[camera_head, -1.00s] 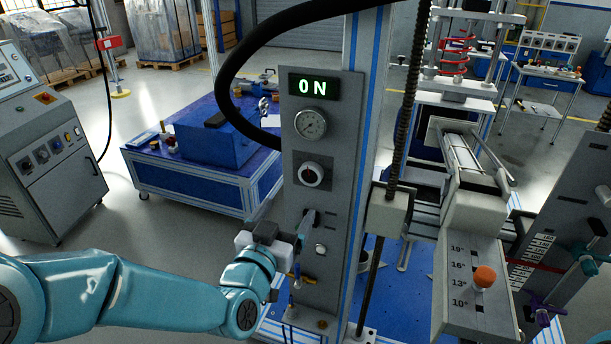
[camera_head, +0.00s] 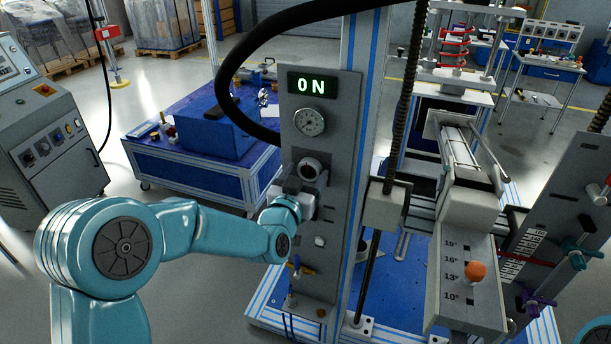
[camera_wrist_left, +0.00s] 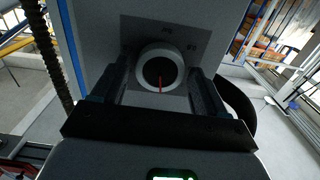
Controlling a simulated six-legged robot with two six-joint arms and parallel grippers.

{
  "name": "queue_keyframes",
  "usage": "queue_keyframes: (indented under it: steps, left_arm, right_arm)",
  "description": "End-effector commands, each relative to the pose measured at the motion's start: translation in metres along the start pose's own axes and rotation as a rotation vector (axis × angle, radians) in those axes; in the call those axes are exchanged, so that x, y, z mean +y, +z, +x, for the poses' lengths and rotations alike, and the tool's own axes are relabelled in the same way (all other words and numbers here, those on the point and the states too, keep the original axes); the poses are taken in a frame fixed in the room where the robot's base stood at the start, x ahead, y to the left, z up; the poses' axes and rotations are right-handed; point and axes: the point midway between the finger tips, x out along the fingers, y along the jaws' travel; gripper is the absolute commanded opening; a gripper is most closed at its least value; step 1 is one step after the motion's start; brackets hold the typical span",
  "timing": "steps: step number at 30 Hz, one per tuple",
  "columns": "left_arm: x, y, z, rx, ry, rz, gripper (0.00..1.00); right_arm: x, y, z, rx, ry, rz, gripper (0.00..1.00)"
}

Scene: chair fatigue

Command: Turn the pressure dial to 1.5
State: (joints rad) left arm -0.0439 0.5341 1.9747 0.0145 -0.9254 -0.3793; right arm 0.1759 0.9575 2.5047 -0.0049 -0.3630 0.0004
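The pressure dial (camera_head: 309,169) is a round knob with a pale rim and dark face on the grey control panel (camera_head: 343,127), below the round gauge (camera_head: 309,122). In the left wrist view the dial (camera_wrist_left: 160,71) shows a red pointer line on its dark face; the scale marks near it are too small to read. My left gripper (camera_head: 305,186) is at the panel by the dial. In the wrist view its two fingers (camera_wrist_left: 158,88) are apart, one on each side of the dial; I cannot tell whether they touch it. My right gripper is not in view.
A lit ON display (camera_head: 312,86) tops the panel. A thick black hose (camera_head: 229,70) arches over its left side. Below the dial are a white button (camera_head: 320,241) and a yellow valve handle (camera_head: 304,268). A slotted box with an orange knob (camera_head: 475,271) stands to the right.

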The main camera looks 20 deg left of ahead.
Motion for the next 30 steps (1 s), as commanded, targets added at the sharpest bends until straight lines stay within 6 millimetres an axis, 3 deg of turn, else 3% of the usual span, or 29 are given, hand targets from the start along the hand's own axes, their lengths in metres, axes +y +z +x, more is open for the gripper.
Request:
queue_keyframes:
  steps: [1,3,4,14,30]
  left_arm:
    - [0.000,0.000,0.000,0.001,0.000,0.000,0.55]
    - [0.000,-0.001,0.000,0.001,0.000,0.000,0.32]
    - [0.000,-0.001,0.000,0.001,0.000,0.000,0.28]
    - [0.000,0.002,0.000,0.004,0.000,-0.037,0.28]
    - [-0.001,0.006,0.000,0.009,0.001,-0.455,0.28]
  right_arm:
    - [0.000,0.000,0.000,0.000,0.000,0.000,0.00]
    - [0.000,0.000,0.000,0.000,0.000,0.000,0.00]
    - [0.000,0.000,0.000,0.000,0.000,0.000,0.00]
    - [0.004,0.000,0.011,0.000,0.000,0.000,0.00]
    - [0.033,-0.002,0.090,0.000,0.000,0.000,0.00]
